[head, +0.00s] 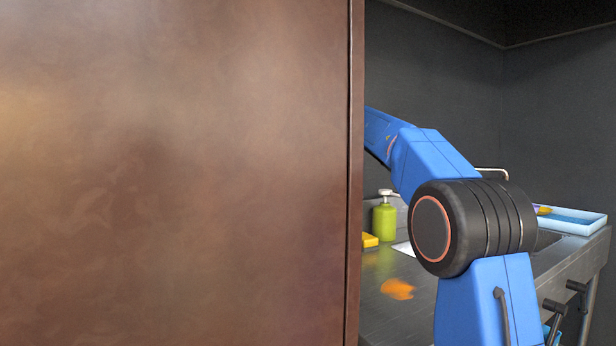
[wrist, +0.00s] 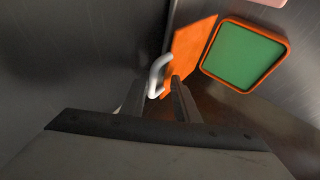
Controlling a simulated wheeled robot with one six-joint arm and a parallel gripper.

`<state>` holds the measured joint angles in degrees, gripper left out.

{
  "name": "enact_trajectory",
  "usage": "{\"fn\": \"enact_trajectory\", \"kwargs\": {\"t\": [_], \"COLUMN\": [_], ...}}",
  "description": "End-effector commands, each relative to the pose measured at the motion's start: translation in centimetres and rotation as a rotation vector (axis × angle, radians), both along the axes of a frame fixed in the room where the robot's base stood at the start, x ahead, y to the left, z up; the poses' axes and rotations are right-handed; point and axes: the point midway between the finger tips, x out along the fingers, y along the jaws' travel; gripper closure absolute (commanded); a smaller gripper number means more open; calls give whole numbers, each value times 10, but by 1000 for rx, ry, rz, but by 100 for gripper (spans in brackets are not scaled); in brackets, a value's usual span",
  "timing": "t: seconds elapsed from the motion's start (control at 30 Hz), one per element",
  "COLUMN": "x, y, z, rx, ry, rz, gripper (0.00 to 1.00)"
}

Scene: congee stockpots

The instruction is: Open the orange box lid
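In the wrist view, an orange panel (wrist: 190,48), which looks like the lid, is seen at a steep slant. A white curved handle (wrist: 156,74) stands at its left edge. A rounded square with an orange rim and green inside (wrist: 245,54) lies to the right of the panel; I cannot tell whether it is the box itself. My gripper (wrist: 158,90) has its two dark fingers apart, with the handle in front of and partly between them. I cannot tell whether they touch it. In the head view, the orange box and my gripper are hidden.
A large brown panel (head: 180,170) blocks the left of the head view. Behind my blue arm, a dark counter (head: 390,310) holds a green pump bottle (head: 384,221), a yellow block (head: 369,240), an orange smear (head: 397,289) and a light blue tray (head: 575,221).

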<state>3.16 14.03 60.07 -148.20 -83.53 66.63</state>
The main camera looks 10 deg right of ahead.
Motion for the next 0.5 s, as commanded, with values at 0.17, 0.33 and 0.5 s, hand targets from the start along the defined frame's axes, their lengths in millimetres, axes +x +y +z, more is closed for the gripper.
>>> {"fn": "enact_trajectory", "kwargs": {"t": [0.17, 0.33, 0.5], "x": [-7, -19, -31], "y": [-11, -28, -45], "z": [17, 42, 69], "rx": [0, -1, 0], "ry": [-3, -3, -3], "rz": [-2, -3, -2], "gripper": [72, 72, 72]}}
